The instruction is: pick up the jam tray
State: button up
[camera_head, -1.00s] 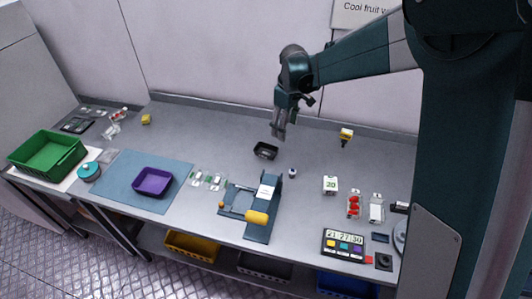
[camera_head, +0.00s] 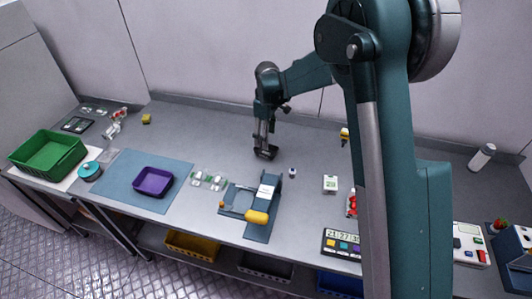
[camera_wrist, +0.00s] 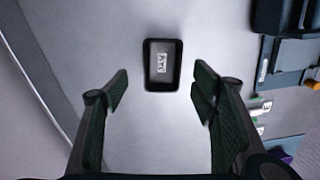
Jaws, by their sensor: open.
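The jam tray is a small black tray (camera_head: 269,154) on the grey bench, behind the blue press-like stand. In the wrist view the black tray (camera_wrist: 150,82) lies ahead, with a pale label inside whose lettering is hard to read. My gripper (camera_head: 263,143) is right above it in the head view and partly covers it. In the wrist view my gripper (camera_wrist: 160,84) is open, with one finger to the left and one to the right of the tray. Clear gaps show on both sides, and nothing is between the pads.
A blue stand with a yellow handle (camera_head: 257,217) is in front of the tray. A small white bottle (camera_head: 292,173) and a white box marked 20 (camera_head: 330,184) stand to the right. A purple tray (camera_head: 153,181) and green crate (camera_head: 47,152) are left. Bench behind is clear.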

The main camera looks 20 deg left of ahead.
aim_at(266, 153)
jog(key=shift+f, duration=1.3)
jog(key=shift+s+a+f, duration=0.1)
jog(key=shift+f, duration=1.2)
jog(key=shift+s+f, duration=0.1)
jog(key=shift+f, duration=1.2)
jog(key=c, duration=1)
